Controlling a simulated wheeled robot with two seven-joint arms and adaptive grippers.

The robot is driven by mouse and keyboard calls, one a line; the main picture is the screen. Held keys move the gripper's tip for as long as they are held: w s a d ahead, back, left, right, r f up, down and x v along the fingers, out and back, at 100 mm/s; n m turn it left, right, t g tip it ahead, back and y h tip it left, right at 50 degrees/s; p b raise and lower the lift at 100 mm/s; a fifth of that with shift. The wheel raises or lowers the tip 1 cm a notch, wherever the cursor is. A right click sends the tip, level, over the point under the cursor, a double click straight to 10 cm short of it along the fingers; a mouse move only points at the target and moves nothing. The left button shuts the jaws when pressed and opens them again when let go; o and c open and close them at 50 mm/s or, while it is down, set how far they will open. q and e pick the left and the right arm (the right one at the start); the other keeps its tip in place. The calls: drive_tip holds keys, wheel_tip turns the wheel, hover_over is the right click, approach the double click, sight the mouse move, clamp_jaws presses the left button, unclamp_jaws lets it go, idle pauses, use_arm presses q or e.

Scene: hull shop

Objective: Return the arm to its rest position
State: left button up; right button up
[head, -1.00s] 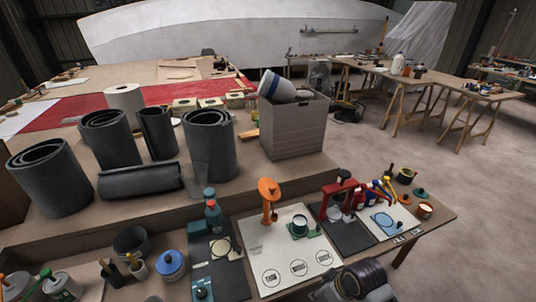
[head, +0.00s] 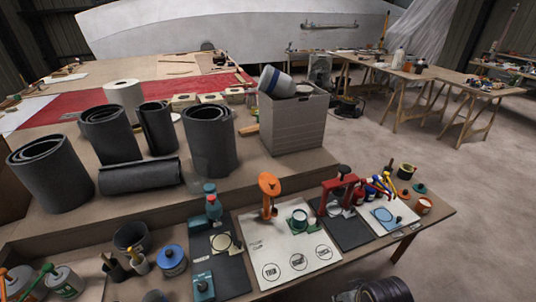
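Part of my arm (head: 385,290), a dark rounded link with ring bands, shows at the bottom edge right of centre in the head view. It is below the front edge of the near bench, and most of it is cut off by the frame. I cannot see fingers on it. Neither my left nor my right gripper is in view, so I cannot see whether they hold anything.
The near bench holds a white sheet (head: 262,221) with labelled circles, an orange tool (head: 269,187), a red press (head: 340,190), a blue-lidded tin (head: 172,259) and several pots. Dark rolls (head: 210,140) and a grey crate (head: 293,125) stand behind. Floor (head: 470,200) at right is clear.

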wheel_tip(320, 180, down, 32)
drive_tip(key=s+d+g, duration=0.1)
drive_tip(key=s+d, duration=0.1)
use_arm(q)
drive_tip(key=shift+w, duration=0.25)
use_arm(e)
drive_tip(key=s+d+f, duration=0.3)
drive_tip(key=s+f, duration=0.7)
drive_tip(key=s+d+f+g, duration=0.1)
drive_tip(key=s+d+f, duration=0.2)
drive_tip(key=s+f, duration=0.7)
drive_tip(key=shift+s+d+n+h, duration=0.3)
drive_tip(key=shift+s+d+h, duration=0.1)
drive_tip(key=shift+s, duration=0.15)
idle(0.4)
